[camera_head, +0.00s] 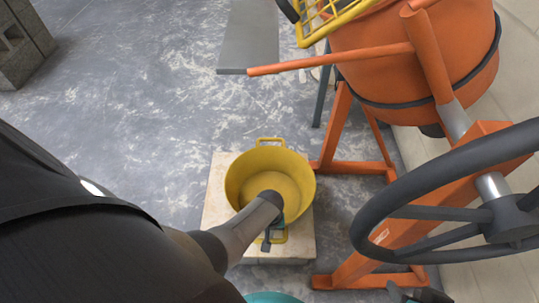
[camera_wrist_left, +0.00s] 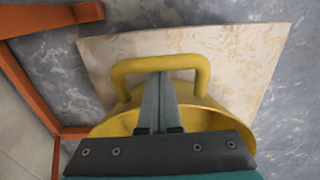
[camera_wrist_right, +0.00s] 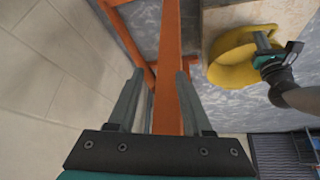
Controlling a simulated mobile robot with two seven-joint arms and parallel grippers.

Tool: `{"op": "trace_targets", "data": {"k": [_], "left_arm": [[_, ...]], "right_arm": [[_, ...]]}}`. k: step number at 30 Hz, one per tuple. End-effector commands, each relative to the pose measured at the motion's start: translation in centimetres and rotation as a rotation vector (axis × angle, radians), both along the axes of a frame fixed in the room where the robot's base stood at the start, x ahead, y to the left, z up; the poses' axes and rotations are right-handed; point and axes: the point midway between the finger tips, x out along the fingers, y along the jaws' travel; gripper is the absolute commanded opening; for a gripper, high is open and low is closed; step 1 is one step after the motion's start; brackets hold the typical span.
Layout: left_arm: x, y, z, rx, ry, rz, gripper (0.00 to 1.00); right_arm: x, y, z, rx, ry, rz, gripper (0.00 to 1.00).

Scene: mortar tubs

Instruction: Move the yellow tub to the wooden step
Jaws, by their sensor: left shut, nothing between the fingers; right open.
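The yellow tub (camera_head: 240,180) stands upright on a pale, wood-like square slab (camera_head: 222,215), which looks like the wooden step. One tub handle (camera_head: 270,142) is on the far side and another on the near side. My left gripper (camera_head: 267,241) is at the near handle, which also shows in the left wrist view (camera_wrist_left: 203,75). There its fingers (camera_wrist_left: 161,80) are shut together across the handle opening, with nothing between them. The exact contact is unclear. My right gripper (camera_wrist_right: 158,85) is open and empty, away from the tub (camera_wrist_right: 232,62).
An orange mixer (camera_head: 400,50) with a dark handwheel (camera_head: 370,215) stands to the right. Its orange leg (camera_wrist_right: 170,60) lines up between my right fingers in view. Grey blocks (camera_head: 20,45) stand far left. A teal rim (camera_head: 270,297) shows below. Floor left of the slab is clear.

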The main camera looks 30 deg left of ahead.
Motion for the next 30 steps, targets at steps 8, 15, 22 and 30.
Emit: {"op": "trace_targets", "data": {"k": [8, 15, 22, 30], "left_arm": [[-3.7, -2.3, 0.3, -0.004, 0.006, -0.001, 0.0], [-6.5, -4.0, 0.2, -0.003, 0.007, -0.001, 0.0], [-8.0, -4.9, 0.0, -0.002, 0.006, -0.001, 0.0], [-8.0, -5.0, 0.0, -0.003, 0.004, -0.001, 0.0]], "right_arm": [[-1.2, -1.3, -2.7, -0.045, 0.148, -0.023, 0.5], [-1.5, -1.3, -5.7, -0.051, 0.191, -0.021, 0.5], [-1.8, -1.3, -7.3, -0.053, 0.208, -0.02, 0.5], [-1.9, -1.3, -7.6, -0.054, 0.21, -0.02, 0.5]]}}
